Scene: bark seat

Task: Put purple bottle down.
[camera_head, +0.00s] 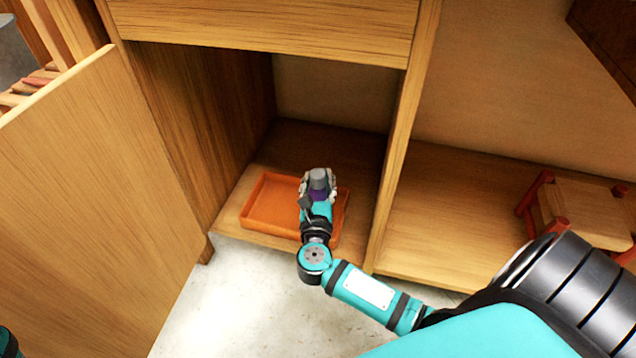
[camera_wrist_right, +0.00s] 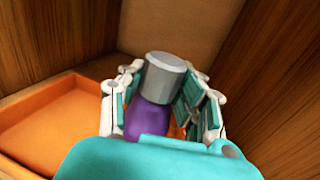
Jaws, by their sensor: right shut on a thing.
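The purple bottle (camera_wrist_right: 147,118) has a grey cap and stands roughly upright between the fingers of my right gripper in the right wrist view. In the head view the bottle's grey cap (camera_head: 318,178) shows with a little purple below it. My right gripper (camera_head: 318,186) is shut on the bottle, over the right part of an orange tray (camera_head: 262,229). The tray also shows in the right wrist view (camera_wrist_right: 40,125). The bottle's base is hidden, so I cannot tell whether it touches the tray. My left gripper is not in view.
The tray lies on the floor of an open wooden cabinet compartment (camera_head: 270,160). A divider (camera_head: 395,150) stands close to the right, and an open door (camera_head: 95,200) is at left. A small wooden stool with red legs (camera_head: 585,210) is in the right compartment. The tray's left part is empty.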

